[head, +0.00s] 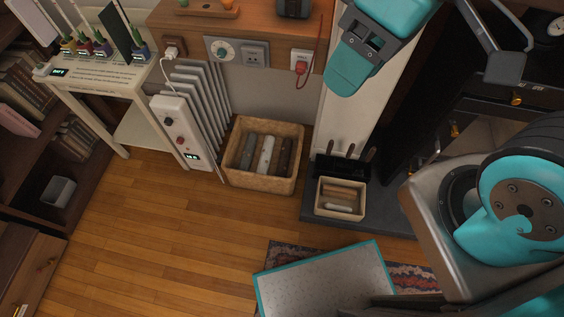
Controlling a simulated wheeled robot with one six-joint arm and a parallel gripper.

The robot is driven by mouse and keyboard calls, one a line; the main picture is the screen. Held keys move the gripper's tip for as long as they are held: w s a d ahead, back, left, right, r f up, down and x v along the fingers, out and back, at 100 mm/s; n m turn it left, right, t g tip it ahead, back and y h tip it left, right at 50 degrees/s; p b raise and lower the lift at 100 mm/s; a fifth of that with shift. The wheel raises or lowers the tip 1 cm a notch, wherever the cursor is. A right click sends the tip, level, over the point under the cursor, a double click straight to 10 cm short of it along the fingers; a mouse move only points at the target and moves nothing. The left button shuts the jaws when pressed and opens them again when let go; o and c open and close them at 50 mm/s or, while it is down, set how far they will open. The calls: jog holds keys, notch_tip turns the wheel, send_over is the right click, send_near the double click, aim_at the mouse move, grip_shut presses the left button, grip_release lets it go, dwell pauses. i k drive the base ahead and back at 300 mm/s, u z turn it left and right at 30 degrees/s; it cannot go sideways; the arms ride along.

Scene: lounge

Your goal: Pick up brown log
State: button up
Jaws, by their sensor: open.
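A dark brown log (284,157) stands at the right end of a row in a tan woven basket (240,179) on the wood floor. A pale log (265,156) and a grey log (248,152) lie beside it. The brown log's lower part is hidden inside the basket.
A small box (323,202) of light sticks stands on the dark hearth, right of the basket. A white radiator (180,130) stands close on the left. A wooden shelf (240,22) hangs behind. Floor in front of the basket is clear.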

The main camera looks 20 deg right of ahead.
aim_at(287, 146)
jog(key=z, duration=0.05)
jog(key=k, duration=0.5)
jog(key=u, duration=1.85)
jog(key=i, duration=1.45)
jog(key=z, duration=2.7)
jog(key=i, duration=0.5)
jog(key=u, duration=0.05)
